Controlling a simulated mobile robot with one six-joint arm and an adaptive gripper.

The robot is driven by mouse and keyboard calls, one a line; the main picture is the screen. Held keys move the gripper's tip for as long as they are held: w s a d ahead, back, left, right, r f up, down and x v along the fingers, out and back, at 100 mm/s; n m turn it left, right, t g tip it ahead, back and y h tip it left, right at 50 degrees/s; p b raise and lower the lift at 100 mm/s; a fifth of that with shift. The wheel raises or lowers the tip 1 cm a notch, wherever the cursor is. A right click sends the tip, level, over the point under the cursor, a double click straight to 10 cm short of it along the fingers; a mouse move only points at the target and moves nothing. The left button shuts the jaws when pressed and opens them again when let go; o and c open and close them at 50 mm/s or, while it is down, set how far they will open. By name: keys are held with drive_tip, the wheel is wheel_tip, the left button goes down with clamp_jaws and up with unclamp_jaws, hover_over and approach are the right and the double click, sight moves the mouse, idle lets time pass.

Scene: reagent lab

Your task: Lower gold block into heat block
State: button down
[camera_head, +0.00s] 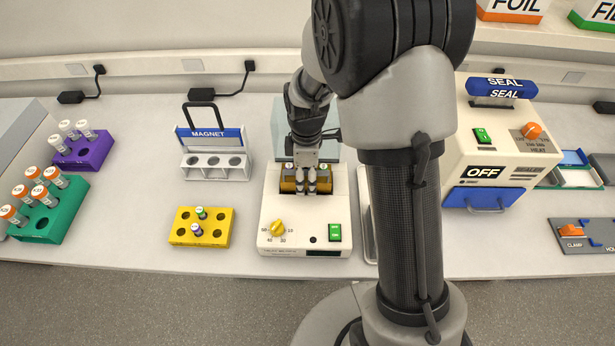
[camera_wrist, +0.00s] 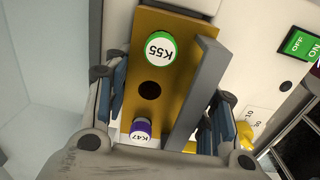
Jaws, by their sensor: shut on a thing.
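The gold block (camera_head: 287,187) is at the heat block (camera_head: 288,243), a cream unit with a yellow dial and green switch. In the wrist view, the gold block (camera_wrist: 186,55) carries a green-capped vial K55 (camera_wrist: 160,48) and a purple-capped vial K47 (camera_wrist: 141,130), with an empty hole between them. A grey upright bar (camera_wrist: 199,94) stands along its right side. My gripper (camera_head: 306,188) is shut on the gold block, its fingers at both sides in the wrist view. The gripper hides much of the block in the head view, and I cannot tell how deep it sits.
A yellow rack (camera_head: 181,238) with two small vials stands left of the heat block. A magnet rack (camera_head: 211,160) is behind it. Purple (camera_head: 70,160) and green (camera_head: 40,231) vial racks stand far left. A sealer (camera_head: 497,145) is right. Bare bench lies around the yellow rack.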

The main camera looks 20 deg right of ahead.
drive_tip(key=shift+s+f+b, duration=0.25)
drive_tip(key=shift+s+f, duration=0.15)
drive_tip(key=shift+f, duration=0.4)
drive_tip(key=shift+s+f+b, duration=0.2)
drive_tip(key=shift+s+f, duration=0.15)
drive_tip(key=shift+f, duration=0.45)
drive_tip(key=c, duration=2.2)
unclamp_jaws()
drive_tip(key=shift+w+f, duration=0.25)
drive_tip(key=shift+w, duration=0.25)
drive_tip(key=o, duration=1.6)
drive_tip(key=shift+s+g, duration=0.1)
drive_tip(key=shift+g, duration=0.2)
drive_tip(key=shift+o, duration=1.4)
drive_tip(key=shift+w, duration=0.2)
drive_tip(key=o, duration=0.3)
drive_tip(key=shift+r, duration=0.15)
drive_tip(key=shift+w+r, duration=0.15)
drive_tip(key=shift+r, duration=3.9)
